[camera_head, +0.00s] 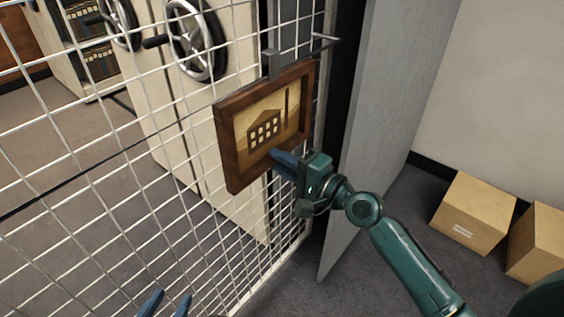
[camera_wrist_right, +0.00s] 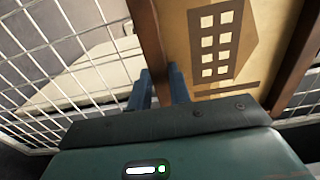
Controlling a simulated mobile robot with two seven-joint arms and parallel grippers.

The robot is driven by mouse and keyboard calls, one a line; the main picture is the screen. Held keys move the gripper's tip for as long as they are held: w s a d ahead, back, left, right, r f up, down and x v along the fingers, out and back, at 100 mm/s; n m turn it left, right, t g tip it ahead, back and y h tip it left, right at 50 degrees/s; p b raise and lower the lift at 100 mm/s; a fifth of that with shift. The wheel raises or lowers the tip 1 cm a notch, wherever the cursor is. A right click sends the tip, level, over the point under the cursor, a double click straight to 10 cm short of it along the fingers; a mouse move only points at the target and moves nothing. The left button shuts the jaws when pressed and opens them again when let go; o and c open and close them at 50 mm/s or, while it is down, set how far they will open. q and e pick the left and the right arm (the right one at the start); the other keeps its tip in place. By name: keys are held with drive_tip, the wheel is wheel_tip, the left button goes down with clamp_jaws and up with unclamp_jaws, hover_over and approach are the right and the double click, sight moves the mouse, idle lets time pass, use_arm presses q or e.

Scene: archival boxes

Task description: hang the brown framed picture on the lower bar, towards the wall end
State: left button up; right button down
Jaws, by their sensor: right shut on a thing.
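The brown framed picture (camera_head: 232,150), showing a dark building on a tan ground, is held upright and slightly tilted in front of the white wire mesh. My right gripper (camera_head: 280,157) is shut on its lower edge. In the right wrist view the blue fingers (camera_wrist_right: 160,90) sit on either side of the brown frame edge (camera_wrist_right: 150,42). A grey metal bar (camera_head: 312,47) with an upright plate is just above the picture's top edge. I cannot tell whether the picture touches or hangs on it. My left gripper (camera_head: 167,304) is low in view, its fingertips apart and empty.
The wire mesh (camera_head: 100,150) fills the left, with a cream safe (camera_head: 150,70) and its handwheels behind it. A grey panel (camera_head: 375,100) stands right of the picture. Cardboard boxes (camera_head: 473,212) lie on the floor at right.

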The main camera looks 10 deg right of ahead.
drive_tip(key=shift+w+r, duration=0.1)
drive_tip(key=shift+r, duration=0.35)
wheel_tip(320, 180, down, 2)
drive_tip(key=shift+b, duration=0.8)
drive_tip(key=shift+f, duration=0.2)
drive_tip(key=shift+f+b, duration=0.3)
drive_tip(key=shift+b, duration=0.1)
drive_tip(key=shift+f+b, duration=0.35)
drive_tip(key=shift+f, duration=0.1)
